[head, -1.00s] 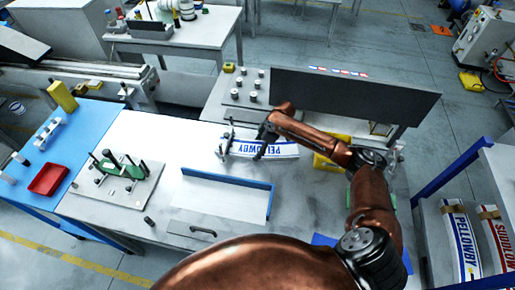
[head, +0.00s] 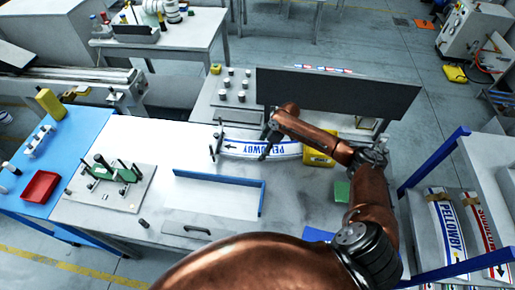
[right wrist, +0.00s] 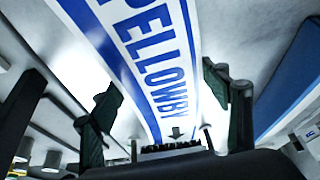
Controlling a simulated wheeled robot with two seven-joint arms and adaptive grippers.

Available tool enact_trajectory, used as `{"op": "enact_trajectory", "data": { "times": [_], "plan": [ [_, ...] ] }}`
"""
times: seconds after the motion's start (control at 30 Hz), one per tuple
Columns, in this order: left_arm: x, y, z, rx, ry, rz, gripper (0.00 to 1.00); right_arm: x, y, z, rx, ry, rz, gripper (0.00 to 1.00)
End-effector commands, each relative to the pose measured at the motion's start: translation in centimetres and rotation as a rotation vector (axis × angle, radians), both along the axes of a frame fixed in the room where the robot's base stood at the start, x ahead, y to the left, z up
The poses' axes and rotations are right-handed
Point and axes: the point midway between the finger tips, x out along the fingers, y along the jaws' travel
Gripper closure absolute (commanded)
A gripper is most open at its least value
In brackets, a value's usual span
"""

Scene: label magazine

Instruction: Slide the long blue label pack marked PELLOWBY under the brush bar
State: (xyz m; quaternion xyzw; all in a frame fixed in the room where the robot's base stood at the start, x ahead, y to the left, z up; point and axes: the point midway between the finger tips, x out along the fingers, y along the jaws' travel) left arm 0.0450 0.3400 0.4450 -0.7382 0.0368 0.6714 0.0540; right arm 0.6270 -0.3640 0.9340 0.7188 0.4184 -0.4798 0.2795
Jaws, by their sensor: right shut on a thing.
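The long PELLOWBY pack (head: 237,148), white with blue edges and letters, lies flat on the white table in the head view. Its arrow end is at the left, beside small upright posts (head: 213,152). My right gripper (head: 267,148) is shut on the pack near its middle; in the right wrist view its dark fingers (right wrist: 163,118) stand on either side of the pack (right wrist: 150,50). A dark bristly strip (right wrist: 172,148) shows at the arrow end there. The brush bar cannot be made out clearly in the head view. My left gripper is not in view.
A yellow box (head: 320,148) stands close to the pack's right end. A dark panel (head: 335,95) stands behind. A blue-edged tray (head: 215,195) lies in front. Another PELLOWBY pack (head: 446,230) and a red-lettered pack (head: 485,235) lie on the right rack.

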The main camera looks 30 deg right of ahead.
Motion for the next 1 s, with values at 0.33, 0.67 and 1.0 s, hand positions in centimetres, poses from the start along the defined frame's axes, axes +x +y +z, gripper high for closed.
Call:
{"op": "enact_trajectory", "data": {
  "times": [0.33,0.67,1.0],
  "plan": [
    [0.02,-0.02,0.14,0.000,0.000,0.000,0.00,-0.05,-0.29,-0.05,-0.003,0.001,0.005,0.76],
    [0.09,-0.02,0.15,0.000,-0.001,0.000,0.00,-0.04,-0.25,-0.03,-0.002,0.001,0.005,0.17],
    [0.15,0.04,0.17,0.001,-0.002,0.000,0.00,-0.13,-0.37,-0.02,-0.001,0.000,0.003,0.10]
  ]
}}
